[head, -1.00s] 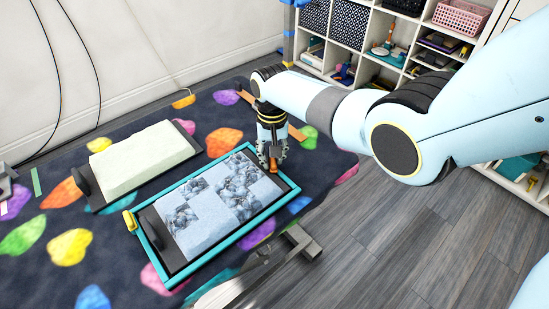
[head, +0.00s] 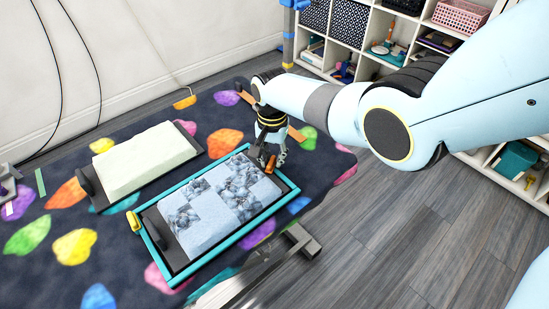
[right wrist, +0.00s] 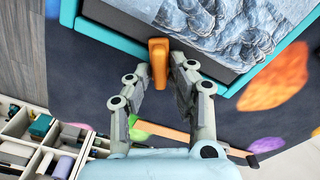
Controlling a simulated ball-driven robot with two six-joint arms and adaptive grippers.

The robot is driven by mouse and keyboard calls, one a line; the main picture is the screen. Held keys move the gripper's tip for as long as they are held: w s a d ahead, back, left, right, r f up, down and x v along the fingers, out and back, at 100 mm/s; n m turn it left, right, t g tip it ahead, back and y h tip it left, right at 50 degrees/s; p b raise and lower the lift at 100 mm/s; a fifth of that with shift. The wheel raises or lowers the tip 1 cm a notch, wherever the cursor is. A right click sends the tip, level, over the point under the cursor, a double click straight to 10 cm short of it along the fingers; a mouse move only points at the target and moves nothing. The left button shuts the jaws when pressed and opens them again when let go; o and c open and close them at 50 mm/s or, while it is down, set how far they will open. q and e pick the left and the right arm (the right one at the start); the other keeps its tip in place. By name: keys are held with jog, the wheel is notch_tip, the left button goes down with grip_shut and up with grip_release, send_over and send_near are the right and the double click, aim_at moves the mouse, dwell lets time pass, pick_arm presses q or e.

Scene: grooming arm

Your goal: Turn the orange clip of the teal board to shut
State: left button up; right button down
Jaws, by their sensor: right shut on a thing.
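The teal board (head: 236,239) lies on the patterned mat, with a blue-grey textured pad inside its teal rim. Its orange clip (right wrist: 159,62) sits at the rim by the dark tray edge, at the board's far right end in the head view. My right gripper (head: 275,160) is at that end, pointing down. In the right wrist view its fingertips (right wrist: 154,72) are on either side of the clip, shut on it. In the head view the fingers partly hide the clip (head: 271,163). My left gripper is not in view.
A yellow clip (head: 133,221) is at the board's near left end. A second board with a cream pad (head: 145,160) lies to the left. An orange strip (head: 297,134) lies behind the gripper. White shelves (head: 350,33) stand behind. Grey floor is open at right.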

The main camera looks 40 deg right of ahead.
jog(key=shift+r+m, duration=0.1)
jog(key=shift+m, duration=0.4)
jog(key=shift+m+p, duration=0.35)
jog(key=shift+m, duration=0.55)
jog(key=shift+m+p, duration=0.3)
jog(key=shift+m, duration=0.7)
jog(key=c, duration=1.6)
grip_release()
jog(key=shift+m, duration=0.3)
jog(key=shift+c, duration=0.2)
jog(key=o, duration=0.4)
